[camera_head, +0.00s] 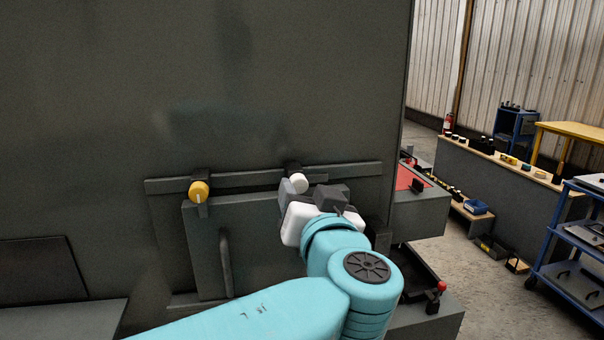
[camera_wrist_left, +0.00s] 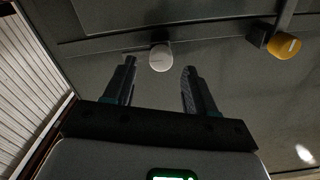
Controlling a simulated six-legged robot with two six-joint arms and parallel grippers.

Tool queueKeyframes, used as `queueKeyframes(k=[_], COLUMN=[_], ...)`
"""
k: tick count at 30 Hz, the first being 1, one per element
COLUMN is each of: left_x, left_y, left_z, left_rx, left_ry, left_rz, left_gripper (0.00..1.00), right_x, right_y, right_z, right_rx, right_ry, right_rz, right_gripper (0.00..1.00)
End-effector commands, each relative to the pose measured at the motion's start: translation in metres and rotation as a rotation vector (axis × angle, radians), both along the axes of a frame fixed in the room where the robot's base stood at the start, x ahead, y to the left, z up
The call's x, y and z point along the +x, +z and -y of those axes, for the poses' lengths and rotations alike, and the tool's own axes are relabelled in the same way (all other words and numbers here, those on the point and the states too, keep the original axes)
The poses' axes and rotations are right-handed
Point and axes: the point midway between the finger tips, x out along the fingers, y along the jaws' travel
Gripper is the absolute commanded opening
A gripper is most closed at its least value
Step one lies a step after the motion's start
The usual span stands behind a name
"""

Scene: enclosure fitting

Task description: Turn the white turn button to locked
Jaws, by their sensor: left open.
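The white turn button (camera_head: 299,183) sits on a dark horizontal rail above a grey panel with a handle. In the left wrist view the white turn button (camera_wrist_left: 160,57) lies ahead of and between my two fingertips, with no contact that I can make out. My left gripper (camera_head: 296,188) reaches up to the button from below; its fingers are partly hidden by its own wrist. In the left wrist view the left gripper (camera_wrist_left: 157,66) has its fingers spread wide and nothing between them. My right gripper is not in view.
A yellow turn button (camera_head: 199,191) is on the same rail (camera_head: 240,180) to the left. A vertical handle (camera_head: 226,262) stands out from the panel below. A red-topped bench (camera_head: 408,178) and a red knob (camera_head: 441,286) are to the right. Open floor lies beyond.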

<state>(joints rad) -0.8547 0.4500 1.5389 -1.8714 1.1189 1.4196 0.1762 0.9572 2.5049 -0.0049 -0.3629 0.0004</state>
Motion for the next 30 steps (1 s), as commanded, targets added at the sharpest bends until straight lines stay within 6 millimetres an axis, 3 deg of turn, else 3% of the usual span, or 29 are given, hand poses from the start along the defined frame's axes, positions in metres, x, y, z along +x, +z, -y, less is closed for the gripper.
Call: queueKeyframes(k=[6,15,16,21,30], left_x=[0.025,0.028,0.028,0.028,0.027], left_y=[0.001,-0.001,-0.001,0.0,-0.001], left_z=[-0.006,-0.006,-0.006,-0.006,-0.006], left_rx=[0.001,0.001,0.001,0.001,0.024], left_ry=[0.003,0.002,0.002,0.002,0.001], left_rz=[0.0,0.0,0.0,0.0,-0.003], left_gripper=[0.56,0.56,0.53,0.0,0.0], right_x=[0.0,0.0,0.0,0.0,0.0], right_y=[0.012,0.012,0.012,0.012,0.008], right_z=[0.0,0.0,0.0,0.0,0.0], right_rx=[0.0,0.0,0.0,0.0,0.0], right_ry=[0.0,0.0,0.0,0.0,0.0], right_rz=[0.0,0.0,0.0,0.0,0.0], right_gripper=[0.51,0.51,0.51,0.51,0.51])
